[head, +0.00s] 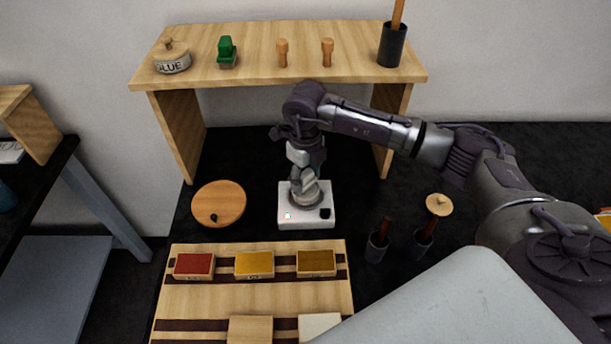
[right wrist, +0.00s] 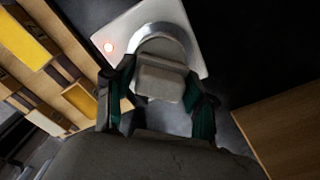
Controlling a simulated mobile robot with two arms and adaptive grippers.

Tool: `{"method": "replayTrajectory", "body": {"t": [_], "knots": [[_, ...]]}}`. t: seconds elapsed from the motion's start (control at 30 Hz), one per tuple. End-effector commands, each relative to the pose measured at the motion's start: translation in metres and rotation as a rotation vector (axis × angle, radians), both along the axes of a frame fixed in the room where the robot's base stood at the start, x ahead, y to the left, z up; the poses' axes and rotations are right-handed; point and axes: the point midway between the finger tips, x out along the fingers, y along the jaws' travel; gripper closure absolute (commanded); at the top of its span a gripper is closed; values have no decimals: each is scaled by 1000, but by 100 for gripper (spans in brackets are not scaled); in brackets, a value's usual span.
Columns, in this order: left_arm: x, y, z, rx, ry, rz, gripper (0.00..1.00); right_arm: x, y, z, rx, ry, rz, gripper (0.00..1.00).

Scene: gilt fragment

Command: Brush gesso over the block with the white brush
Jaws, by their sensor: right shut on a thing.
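My right gripper (head: 308,178) points down over a round metal pot (head: 305,197) on a white warmer (head: 286,216). In the right wrist view its fingers (right wrist: 160,100) are shut on a pale, flat, blocky piece (right wrist: 160,78) that looks like the white brush. Its lower end is over or in the pot (right wrist: 172,42); which, I cannot tell. A bare wood block (head: 250,329) and a whitish block (head: 319,326) lie at the near edge of the wooden rack (head: 200,296), partly cut off or covered. My left gripper is not in view.
Red (head: 194,265), yellow (head: 254,263) and ochre (head: 316,262) blocks sit on the rack. A round wooden lid (head: 219,204) lies left of the warmer. Two dark cups (head: 376,249) (head: 420,243) with tools stand right. A wooden shelf (head: 240,72) spans behind, over my arm's working area.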

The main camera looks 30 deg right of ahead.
Motion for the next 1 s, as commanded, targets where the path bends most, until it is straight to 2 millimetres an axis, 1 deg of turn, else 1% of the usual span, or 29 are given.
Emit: {"method": "replayTrajectory", "body": {"t": [0.7, 1.0], "knots": [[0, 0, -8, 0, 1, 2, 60, 0, 0, -9, 0, 0, 0, 72], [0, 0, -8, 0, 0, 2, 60, 0, 0, -9, 0, 0, 0, 72]]}}
